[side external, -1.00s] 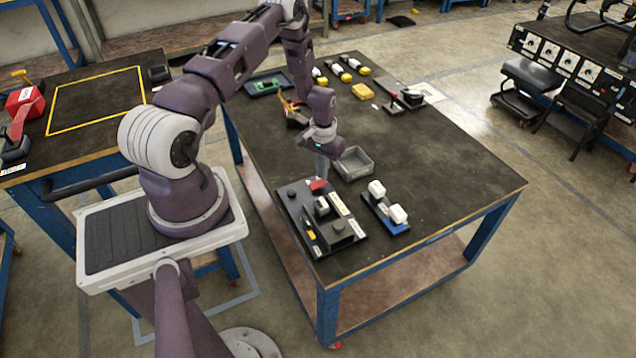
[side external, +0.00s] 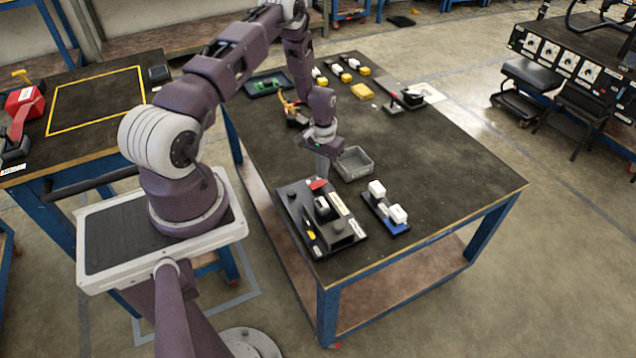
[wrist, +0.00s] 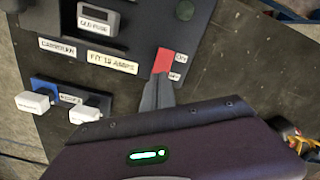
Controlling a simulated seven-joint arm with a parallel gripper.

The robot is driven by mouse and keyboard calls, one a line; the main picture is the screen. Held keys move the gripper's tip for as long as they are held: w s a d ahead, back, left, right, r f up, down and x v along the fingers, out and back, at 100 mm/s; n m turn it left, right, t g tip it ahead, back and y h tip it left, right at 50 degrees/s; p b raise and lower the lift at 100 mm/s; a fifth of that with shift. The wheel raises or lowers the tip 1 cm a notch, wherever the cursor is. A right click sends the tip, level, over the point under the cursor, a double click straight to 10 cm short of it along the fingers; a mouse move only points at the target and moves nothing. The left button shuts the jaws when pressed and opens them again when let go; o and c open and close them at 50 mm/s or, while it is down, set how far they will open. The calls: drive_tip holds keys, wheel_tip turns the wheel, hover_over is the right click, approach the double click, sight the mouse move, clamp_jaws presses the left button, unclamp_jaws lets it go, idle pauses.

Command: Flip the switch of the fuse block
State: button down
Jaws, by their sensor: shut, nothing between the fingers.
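The fuse block (side external: 338,240) is a dark panel at the near left of the table. Its red switch (side external: 317,184) is at the panel's far edge. My gripper (side external: 321,174) is shut and empty, pointing down just behind the switch. In the wrist view its closed fingertips (wrist: 158,80) overlap the lower end of the red switch; I cannot tell whether they touch it.
A small board with two white fuses (side external: 376,188) lies to the right. A grey tray (side external: 354,164) stands close behind the gripper.

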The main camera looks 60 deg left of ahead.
drive_tip(key=shift+f, duration=0.95)
idle(0.5)
drive_tip(key=shift+r, duration=3.5)
drive_tip(key=shift+w+r, duration=0.1)
drive_tip(key=shift+r, duration=0.1)
drive_tip(key=d+r+m+t, duration=0.1)
drive_tip(key=d+r, duration=0.4)
drive_tip(key=r, duration=0.5)
drive_tip(key=s+d+r+m+t+y, duration=0.1)
drive_tip(key=d+r, duration=0.3)
drive_tip(key=r, duration=0.5)
drive_tip(key=d+r+m+t, duration=0.1)
drive_tip(key=d+r, duration=0.4)
drive_tip(key=r, duration=0.5)
drive_tip(key=s+d+r+m+t, duration=0.1)
drive_tip(key=s+d+r, duration=0.2)
drive_tip(key=s, duration=0.3)
drive_tip(key=s+d+r+m, duration=0.1)
drive_tip(key=s+d+r, duration=0.2)
drive_tip(key=s, duration=0.4)
drive_tip(key=s+d+r+m+t+h, duration=0.1)
drive_tip(key=s+d+r, duration=0.1)
drive_tip(key=s+d, duration=0.3)
drive_tip(key=shift+s+d+r+t, duration=0.3)
drive_tip(key=shift+s+d+r, duration=0.1)
drive_tip(key=shift+s, duration=0.6)
